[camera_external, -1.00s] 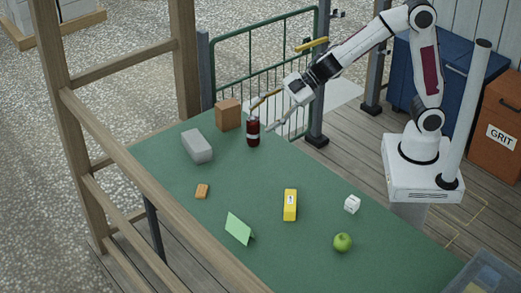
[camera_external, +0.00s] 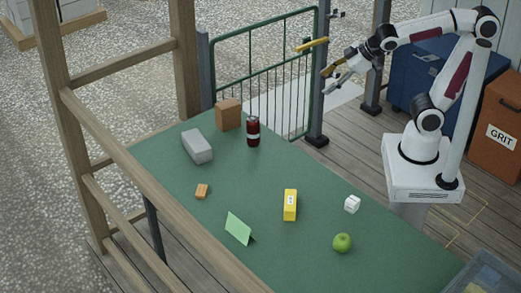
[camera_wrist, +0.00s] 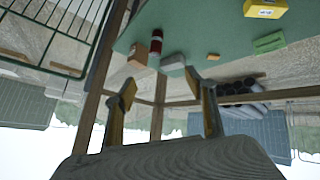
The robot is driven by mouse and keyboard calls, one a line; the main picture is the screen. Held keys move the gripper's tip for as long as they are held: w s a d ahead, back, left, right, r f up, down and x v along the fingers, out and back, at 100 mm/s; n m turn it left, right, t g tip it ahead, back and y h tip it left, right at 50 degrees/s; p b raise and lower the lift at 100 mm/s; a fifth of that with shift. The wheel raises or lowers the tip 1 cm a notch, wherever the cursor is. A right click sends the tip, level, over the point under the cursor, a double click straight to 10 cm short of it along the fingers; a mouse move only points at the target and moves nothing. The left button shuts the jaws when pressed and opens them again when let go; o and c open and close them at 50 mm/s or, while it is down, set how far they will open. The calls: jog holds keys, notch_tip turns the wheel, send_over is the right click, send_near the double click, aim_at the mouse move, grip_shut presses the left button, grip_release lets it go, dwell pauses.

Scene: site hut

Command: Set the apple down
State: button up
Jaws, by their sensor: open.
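A green apple (camera_external: 342,242) sits on the green table (camera_external: 310,250) near its front right part, apart from the other objects. My gripper (camera_external: 329,78) is open and empty, raised beyond the table's far right edge near the green railing, well away from the apple. In the wrist view my gripper's two fingers (camera_wrist: 165,100) are spread wide with nothing between them. The apple does not show in the wrist view.
A wooden frame (camera_external: 130,145) borders the left side.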

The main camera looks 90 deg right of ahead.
jog(key=s+a+f+m+g+y, duration=0.1)
jog(key=s, duration=0.6)
jog(key=s+a+f+m+g, duration=0.1)
jog(key=s+a+f, duration=0.1)
jog(key=s, duration=0.5)
jog(key=shift+f+g+y, duration=0.3)
jog(key=shift+g+y, duration=0.1)
